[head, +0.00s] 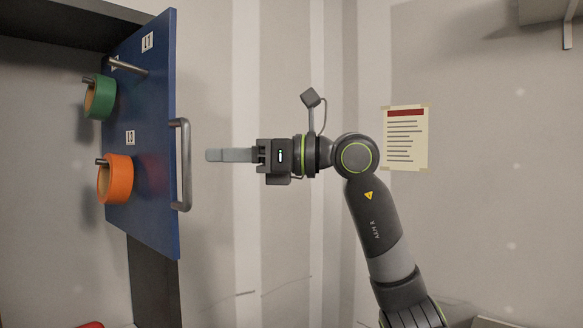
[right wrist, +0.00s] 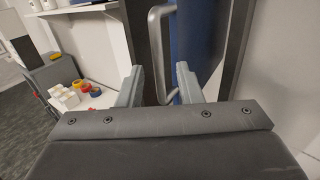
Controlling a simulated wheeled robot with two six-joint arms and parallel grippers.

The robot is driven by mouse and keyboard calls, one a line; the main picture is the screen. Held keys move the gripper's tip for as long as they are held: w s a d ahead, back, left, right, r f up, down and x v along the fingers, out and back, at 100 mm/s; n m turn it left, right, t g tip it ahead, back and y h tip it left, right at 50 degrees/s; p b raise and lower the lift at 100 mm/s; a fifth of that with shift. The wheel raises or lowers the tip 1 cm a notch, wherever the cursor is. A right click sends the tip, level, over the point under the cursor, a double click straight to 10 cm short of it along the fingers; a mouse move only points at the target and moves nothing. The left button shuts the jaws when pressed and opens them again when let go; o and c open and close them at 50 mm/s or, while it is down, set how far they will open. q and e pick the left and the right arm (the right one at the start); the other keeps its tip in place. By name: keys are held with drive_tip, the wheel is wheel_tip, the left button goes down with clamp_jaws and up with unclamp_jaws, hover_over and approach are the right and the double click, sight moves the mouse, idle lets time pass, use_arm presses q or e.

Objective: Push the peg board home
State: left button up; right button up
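The peg board (head: 150,165) is a blue upright panel at the left of the head view, with a grey bar handle (head: 186,165) on its right edge. A green ring (head: 99,98) and an orange ring (head: 116,178) hang on its pegs; an upper peg (head: 128,66) is bare. My right gripper (head: 208,155) points left at the handle, a short gap away. The right wrist view shows its two fingers (right wrist: 159,85) spread and empty, with the handle (right wrist: 155,50) ahead between them and the blue board (right wrist: 196,38) behind. My left gripper is out of view.
A dark rail (head: 152,285) runs below the board. A paper notice (head: 404,138) is on the wall at right. In the right wrist view, a white shelf (right wrist: 92,35) and small red and yellow items (right wrist: 82,86) stand at left. Space around the right gripper looks clear.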

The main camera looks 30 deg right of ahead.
drive_tip(key=b+v, duration=0.3)
drive_tip(key=v, duration=0.7)
